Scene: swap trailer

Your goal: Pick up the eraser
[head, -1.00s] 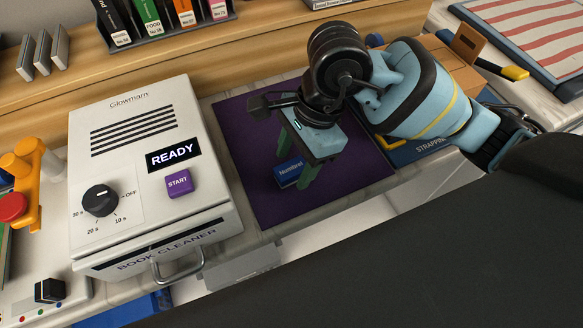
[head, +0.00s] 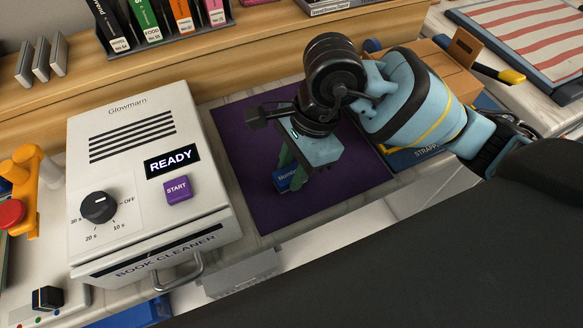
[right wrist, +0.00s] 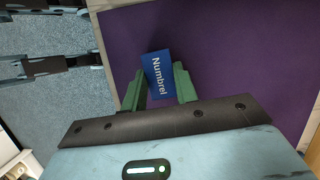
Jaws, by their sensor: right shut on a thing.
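The eraser (head: 284,181) is a small blue block with white "Numbrel" lettering. It is at the purple mat (head: 258,205), and I cannot tell whether it touches the mat. In the right wrist view the eraser (right wrist: 159,74) sits between the two green fingers. My right gripper (head: 294,180) points down over the mat and is shut on the eraser, its fingers and body hiding part of it in the head view. The right gripper (right wrist: 160,85) also shows in the right wrist view. My left gripper is not in view.
A white book cleaner (head: 150,180) with a dial, a purple START button and a READY sign stands left of the mat. Binders (head: 160,20) stand on the wooden shelf behind. A blue box labelled "STRAPP" (head: 415,154) lies right of the mat. The mat's front part is clear.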

